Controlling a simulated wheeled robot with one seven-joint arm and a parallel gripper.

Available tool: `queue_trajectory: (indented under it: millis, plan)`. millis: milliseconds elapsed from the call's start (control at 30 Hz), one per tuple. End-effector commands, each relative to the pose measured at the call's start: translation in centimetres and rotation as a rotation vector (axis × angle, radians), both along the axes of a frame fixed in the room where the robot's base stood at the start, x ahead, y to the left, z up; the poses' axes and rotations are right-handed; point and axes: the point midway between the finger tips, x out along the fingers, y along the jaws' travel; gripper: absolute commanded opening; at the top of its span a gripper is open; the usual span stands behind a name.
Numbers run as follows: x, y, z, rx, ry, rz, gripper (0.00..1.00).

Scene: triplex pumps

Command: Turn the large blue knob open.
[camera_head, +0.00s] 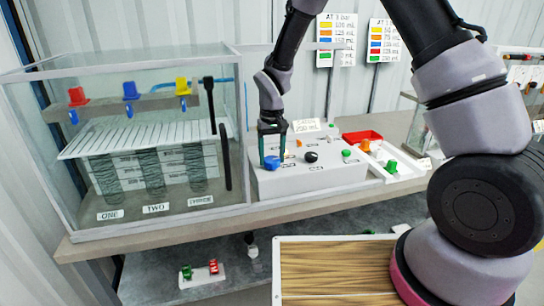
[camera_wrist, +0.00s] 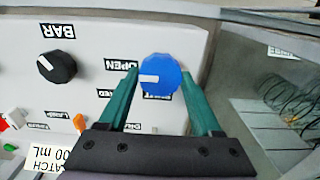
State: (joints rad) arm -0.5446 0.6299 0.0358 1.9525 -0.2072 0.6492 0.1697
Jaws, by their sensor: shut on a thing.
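The large blue knob (camera_head: 272,163) sits at the front left of the white control box (camera_head: 330,176). In the wrist view the blue knob (camera_wrist: 161,74) is between the two green fingers of my gripper (camera_wrist: 161,78), which is shut on it. In the head view my gripper (camera_head: 272,157) reaches down onto the knob from above. The knob's white mark points left in the wrist view, just below the OPEN label (camera_wrist: 122,65). Another label beneath the knob is partly hidden by the knob and a finger.
A black knob (camera_head: 311,157) and a green knob (camera_head: 347,154) are on the same box. A red tray (camera_head: 362,137) stands behind. A glass tank (camera_head: 150,216) with red, blue and yellow valves stands close on the left. A wooden-topped box (camera_head: 335,272) is in front.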

Motion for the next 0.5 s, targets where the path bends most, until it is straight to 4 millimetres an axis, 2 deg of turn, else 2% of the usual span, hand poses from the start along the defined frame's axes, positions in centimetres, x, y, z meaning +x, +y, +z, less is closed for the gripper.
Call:
queue_trajectory:
  millis: [400, 433, 467, 500]
  plan:
    - [0.02, 0.00, 0.04, 0.001, 0.000, -0.009, 0.10]
    - [0.02, 0.00, 0.04, 0.001, 0.000, -0.009, 0.77]
    - [0.02, 0.00, 0.04, 0.001, 0.000, -0.009, 0.89]
    - [0.02, 0.00, 0.03, 0.001, 0.000, -0.009, 0.96]
